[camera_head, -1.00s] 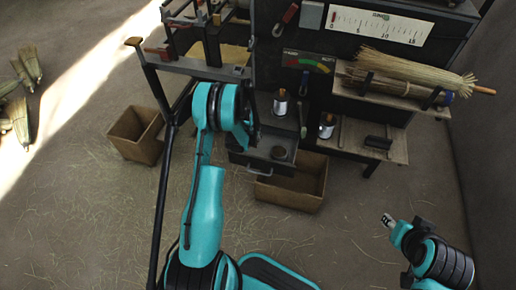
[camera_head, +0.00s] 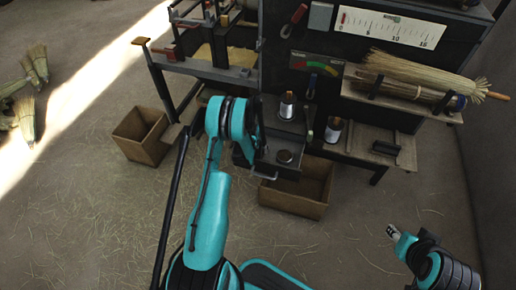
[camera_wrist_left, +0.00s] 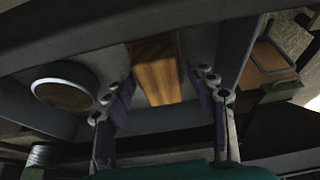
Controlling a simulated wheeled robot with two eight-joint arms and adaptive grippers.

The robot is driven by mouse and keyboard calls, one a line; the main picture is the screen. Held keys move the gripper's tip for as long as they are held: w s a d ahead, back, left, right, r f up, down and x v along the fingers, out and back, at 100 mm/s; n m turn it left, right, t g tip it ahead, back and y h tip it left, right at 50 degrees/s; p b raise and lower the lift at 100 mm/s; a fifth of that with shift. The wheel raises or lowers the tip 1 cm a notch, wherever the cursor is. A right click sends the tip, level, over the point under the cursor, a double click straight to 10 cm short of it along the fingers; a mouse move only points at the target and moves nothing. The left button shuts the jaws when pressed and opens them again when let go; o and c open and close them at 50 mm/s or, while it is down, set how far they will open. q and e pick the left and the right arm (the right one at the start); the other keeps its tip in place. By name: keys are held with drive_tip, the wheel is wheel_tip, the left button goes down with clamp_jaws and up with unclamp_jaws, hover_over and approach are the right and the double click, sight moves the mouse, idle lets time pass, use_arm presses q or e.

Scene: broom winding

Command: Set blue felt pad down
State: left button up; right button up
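I cannot make out a blue felt pad in either view. My left gripper (camera_wrist_left: 163,112) shows in the left wrist view with its two fingers spread apart. My right gripper (camera_head: 393,232) is at the lower right in the head view, over bare floor. It is too small to tell whether it is open.
Two cans (camera_head: 287,106) (camera_head: 334,130) stand on the bench. Wooden bins (camera_head: 140,135) (camera_head: 300,190) sit on the floor. A broom (camera_head: 425,72) lies on the right shelf.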

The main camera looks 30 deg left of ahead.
use_arm(q)
drive_tip(key=s+d+r+p, duration=0.1)
drive_tip(key=s+d+r, duration=0.25)
drive_tip(key=r, duration=0.75)
drive_tip(key=s+d+r+m+t+p, duration=0.1)
drive_tip(key=s+d+r+p, duration=0.3)
drive_tip(key=r, duration=0.7)
drive_tip(key=s+d+r+b, duration=0.15)
drive_tip(key=d+r, duration=0.35)
drive_tip(key=r, duration=0.6)
drive_tip(key=s+d+r+m+t, duration=0.1)
drive_tip(key=s+d+r, duration=0.2)
drive_tip(key=s, duration=0.6)
drive_tip(key=s+d+r+h, duration=0.1)
drive_tip(key=s+d+r, duration=0.3)
drive_tip(key=s, duration=0.5)
drive_tip(key=d, duration=0.2)
drive_tip(key=shift+s+d+r+m+t+p, duration=0.2)
drive_tip(key=shift+s+d+m+t+p, duration=0.1)
drive_tip(key=shift+d+m+t+p, duration=0.1)
drive_tip(key=shift+a, duration=0.1)
